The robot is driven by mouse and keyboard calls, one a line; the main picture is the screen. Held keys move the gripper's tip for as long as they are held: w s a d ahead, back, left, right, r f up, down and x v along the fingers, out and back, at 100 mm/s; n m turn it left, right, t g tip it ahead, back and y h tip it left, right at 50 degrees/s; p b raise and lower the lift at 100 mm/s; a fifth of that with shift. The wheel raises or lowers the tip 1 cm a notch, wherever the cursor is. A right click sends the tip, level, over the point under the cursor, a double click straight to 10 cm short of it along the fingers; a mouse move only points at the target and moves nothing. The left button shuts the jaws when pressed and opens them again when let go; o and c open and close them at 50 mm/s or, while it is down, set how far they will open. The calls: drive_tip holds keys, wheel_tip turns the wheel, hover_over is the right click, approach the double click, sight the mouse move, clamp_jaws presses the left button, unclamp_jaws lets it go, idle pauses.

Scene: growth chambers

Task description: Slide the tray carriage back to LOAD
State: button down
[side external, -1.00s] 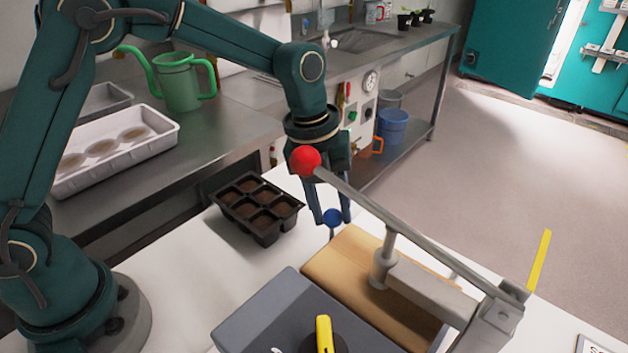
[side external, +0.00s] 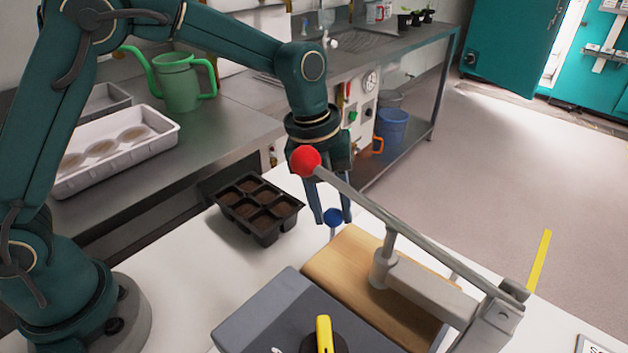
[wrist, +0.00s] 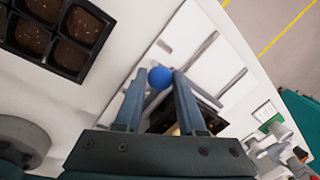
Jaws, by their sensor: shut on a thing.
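A blue ball knob (side external: 333,217) stands on a thin stem behind the wooden block. My gripper (side external: 332,214) points down with its two fingers on either side of this knob. In the wrist view the blue knob (wrist: 160,77) sits between the fingertips (wrist: 158,80), and my gripper is shut on it. Pale strips with grey bars lie beneath the knob there. A dark tray part (wrist: 203,118) shows partly behind the fingers. The rest of the carriage is hidden, and I cannot read a LOAD mark.
A metal lever (side external: 370,205) with a red ball end (side external: 305,160) crosses in front of my gripper. A wooden block (side external: 335,262) and grey box (side external: 262,318) with a yellow-topped knob (side external: 323,335) stand nearer. A black seedling tray (side external: 262,225) lies left.

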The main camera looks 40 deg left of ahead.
drive_tip(key=shift+w+r, duration=0.1)
drive_tip(key=shift+w, duration=2.25)
drive_tip(key=c, duration=0.5)
unclamp_jaws()
drive_tip(key=shift+s+a+r, duration=0.1)
drive_tip(key=shift+a+r, duration=0.05)
drive_tip(key=shift+r, duration=0.65)
drive_tip(key=shift+s+a+r, duration=0.15)
drive_tip(key=shift+r, duration=0.7)
drive_tip(key=shift+s+a+r, duration=0.1)
drive_tip(key=shift+a+r, duration=0.05)
drive_tip(key=shift+r, duration=0.65)
